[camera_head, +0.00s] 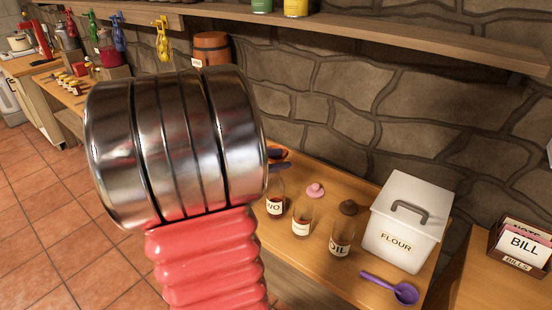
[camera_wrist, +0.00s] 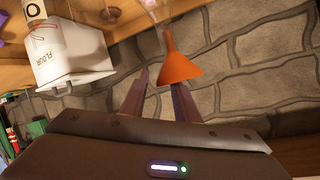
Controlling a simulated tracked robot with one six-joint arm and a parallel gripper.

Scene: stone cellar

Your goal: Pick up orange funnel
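The orange funnel (camera_wrist: 180,68) is just beyond my fingertips in the wrist view, wide mouth toward me. Its narrow end points at a clear glass vessel at the top edge; whether it sits inside is unclear. My gripper (camera_wrist: 162,82) is open, its two dark fingers apart with nothing between them. The funnel lies nearer the right finger and overlaps its tip in the picture; contact cannot be told. In the head view only a bit of orange (camera_head: 280,151) shows beside my arm, with a dark finger just below it. My arm hides the rest.
A white flour bin (camera_head: 402,222) stands on the wooden table, with an oil bottle (camera_head: 341,238), another labelled bottle (camera_head: 301,219), a pink stopper (camera_head: 315,190) and a purple scoop (camera_head: 390,286) nearby. A stone wall (camera_head: 370,90) and wooden shelf (camera_head: 400,30) are behind.

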